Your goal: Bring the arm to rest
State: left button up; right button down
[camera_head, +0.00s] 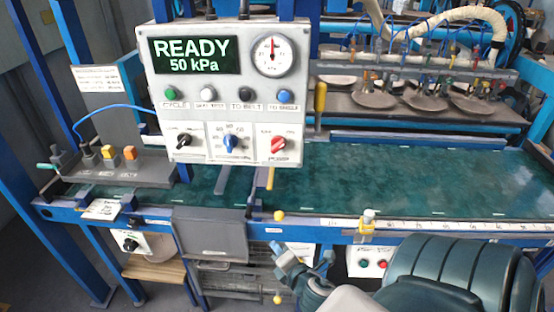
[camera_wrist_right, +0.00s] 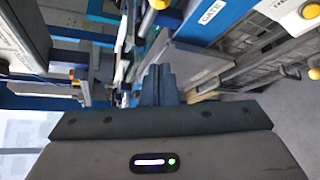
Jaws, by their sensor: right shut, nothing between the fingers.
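My right gripper (camera_head: 292,262) is in front of the machine's front edge, low in the middle of the head view. Its arm comes in from the lower right. In the right wrist view the gripper's fingers (camera_wrist_right: 159,84) are together, with nothing seen between them. My left gripper is not in view.
A control panel (camera_head: 205,130) reading READY 50 kPa stands over the green belt (camera_head: 370,185). The blue front rail (camera_head: 330,228) and a grey flap (camera_head: 212,238) lie close to my right gripper. Plates (camera_head: 375,98) sit under suction cups at the back right.

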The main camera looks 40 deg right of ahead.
dwell(0.3)
jog(key=s+d+f+m+g+y, duration=0.1)
jog(key=s+f+m+g, duration=0.3)
jog(key=f, duration=1.2)
jog(key=s+d+f+m+g, duration=0.1)
jog(key=s+f+m+g, duration=0.3)
jog(key=f, duration=1.2)
jog(key=s+a+f+m+g+y, duration=0.1)
jog(key=s+a+f+m, duration=0.2)
jog(key=s+f, duration=0.4)
jog(key=s+a+f+m+g+b, duration=0.1)
jog(key=s+a+f+m+g, duration=0.1)
jog(key=s+f+m, duration=0.2)
jog(key=s+a+f+m+g+y, duration=0.1)
jog(key=s+a+f+m+g, duration=0.1)
jog(key=s+f, duration=0.8)
jog(key=s+a+m, duration=0.1)
jog(key=s+m, duration=0.1)
jog(key=s, duration=0.2)
jog(key=shift+s+a+y+b, duration=0.3)
jog(key=shift+s+a, duration=0.05)
